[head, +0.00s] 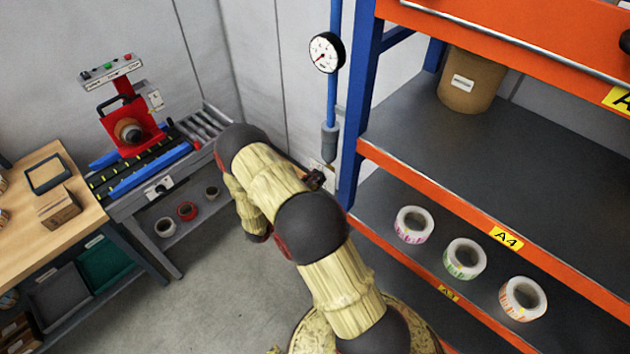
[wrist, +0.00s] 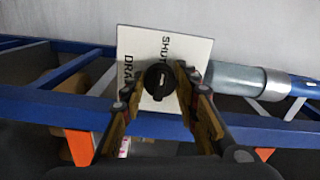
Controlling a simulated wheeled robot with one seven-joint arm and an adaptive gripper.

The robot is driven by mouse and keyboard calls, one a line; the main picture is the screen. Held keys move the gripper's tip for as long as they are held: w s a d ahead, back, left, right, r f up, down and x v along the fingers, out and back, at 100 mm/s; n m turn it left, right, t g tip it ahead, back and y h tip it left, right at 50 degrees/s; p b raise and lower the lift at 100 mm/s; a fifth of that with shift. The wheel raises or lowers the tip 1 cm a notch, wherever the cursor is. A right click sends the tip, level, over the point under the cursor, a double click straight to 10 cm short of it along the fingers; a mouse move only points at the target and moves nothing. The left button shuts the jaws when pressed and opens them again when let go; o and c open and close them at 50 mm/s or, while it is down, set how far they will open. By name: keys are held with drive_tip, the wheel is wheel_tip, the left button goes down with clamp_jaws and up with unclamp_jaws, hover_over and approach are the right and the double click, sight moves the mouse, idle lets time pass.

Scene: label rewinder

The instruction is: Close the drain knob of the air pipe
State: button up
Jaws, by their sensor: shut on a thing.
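The drain knob (wrist: 159,82) is round and black, in front of a white plate (wrist: 188,50) lettered "SHUT" and, partly hidden, "DRA…". The lettering appears turned sideways in the wrist view. My gripper (wrist: 162,88) is shut on the knob, with one finger on each side. I cannot tell clearly which word the knob points at. The air pipe (head: 332,95) is blue and runs down the wall to a grey fitting (head: 329,143). The grey pipe end (wrist: 245,80) lies right of the plate in the wrist view.
A pressure gauge (head: 326,52) is on the pipe. A blue and orange shelf rack (head: 358,130) stands close at the right, with label rolls (head: 465,258) on it. The label rewinder (head: 130,125) and a wooden table (head: 75,215) are at the left. Floor (head: 205,290) between is clear.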

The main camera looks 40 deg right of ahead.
drive_tip(key=shift+n, duration=0.3)
idle(0.4)
drive_tip(key=o, duration=1)
drive_tip(key=shift+o, duration=0.8)
drive_tip(key=shift+a, duration=0.15)
drive_tip(key=a, duration=1.1)
drive_tip(key=shift+s+a, duration=0.35)
drive_tip(key=shift+s, duration=0.05)
